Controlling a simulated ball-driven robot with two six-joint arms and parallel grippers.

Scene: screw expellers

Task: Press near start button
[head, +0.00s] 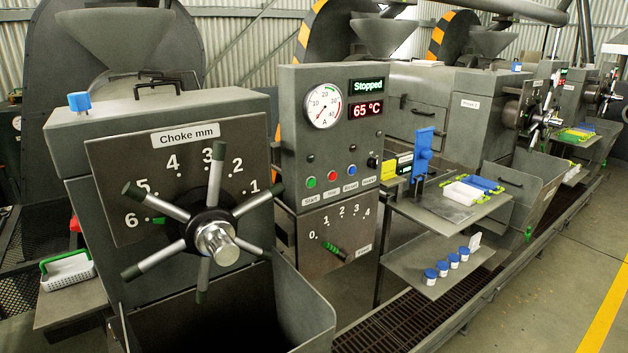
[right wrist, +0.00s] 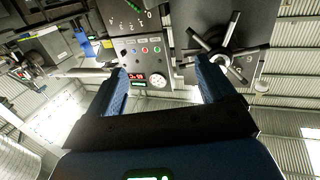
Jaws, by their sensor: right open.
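The near control panel (head: 332,130) stands at the centre of the head view. Its green start button (head: 311,183) is at the left end of a row, above a START label, with a red button (head: 332,176) to its right. The display (head: 368,85) above reads Stopped. In the right wrist view the same panel (right wrist: 138,30) appears upside down, with its small buttons beyond my fingers. My right gripper (right wrist: 161,68) is open and empty, its two blue fingers wide apart and not touching the panel. Neither gripper shows in the head view.
A large choke wheel (head: 212,232) with long spokes sticks out left of the panel. A lever (head: 337,251) sits below the buttons. Shelves with white-and-blue jars (head: 442,268) and trays stand to the right. Open floor (head: 540,290) lies at the lower right.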

